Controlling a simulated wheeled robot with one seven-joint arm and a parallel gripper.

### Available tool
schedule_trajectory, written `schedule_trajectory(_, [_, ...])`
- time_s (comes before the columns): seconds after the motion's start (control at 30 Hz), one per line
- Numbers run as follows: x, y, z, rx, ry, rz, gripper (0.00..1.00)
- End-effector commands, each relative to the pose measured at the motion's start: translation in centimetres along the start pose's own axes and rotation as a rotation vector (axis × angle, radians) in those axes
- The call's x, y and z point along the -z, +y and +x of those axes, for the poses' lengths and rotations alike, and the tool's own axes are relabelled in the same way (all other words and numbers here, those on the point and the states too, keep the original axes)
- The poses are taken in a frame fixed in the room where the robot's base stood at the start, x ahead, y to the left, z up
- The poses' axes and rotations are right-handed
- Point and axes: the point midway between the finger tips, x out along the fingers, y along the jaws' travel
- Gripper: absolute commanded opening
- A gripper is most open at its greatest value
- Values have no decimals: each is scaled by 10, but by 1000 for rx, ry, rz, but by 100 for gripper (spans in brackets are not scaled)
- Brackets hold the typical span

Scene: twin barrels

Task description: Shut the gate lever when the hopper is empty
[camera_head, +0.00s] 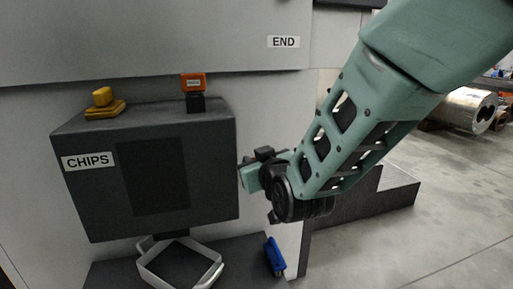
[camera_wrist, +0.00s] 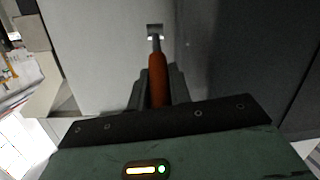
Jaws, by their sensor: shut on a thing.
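The lever has an orange handle (camera_wrist: 157,72) on a dark rod that runs to a small bracket (camera_wrist: 155,31) on a pale grey wall. My gripper (camera_wrist: 156,92) is shut on the orange handle, with a dark finger on each side. In the head view my gripper (camera_head: 254,172) is at the right side of a dark grey box (camera_head: 215,160) labelled CHIPS; the lever there is mostly hidden by my gripper. The box has a darker front panel (camera_head: 157,177). I cannot tell whether anything is inside it.
A yellow knob (camera_head: 102,98) and a labelled orange block (camera_head: 193,83) are at the box top. A white frame (camera_head: 180,266) is below, with a blue object (camera_head: 275,256) to its right.

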Motion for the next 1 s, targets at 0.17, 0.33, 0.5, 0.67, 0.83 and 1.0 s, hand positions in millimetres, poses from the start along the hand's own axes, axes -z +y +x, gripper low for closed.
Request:
schedule_trajectory(0.17, [20, 4, 2, 18, -103, 6, 0])
schedule_trajectory(0.33, [26, 6, 6, 35, -190, 11, 0])
schedule_trajectory(0.5, [29, 7, 10, 48, -257, 15, 0])
schedule_trajectory(0.67, [29, 6, 13, 58, -301, 17, 0])
schedule_trajectory(0.83, [29, 6, 15, 62, -324, 18, 0])
schedule_trajectory(1.0, [28, 6, 15, 64, -332, 19, 0])
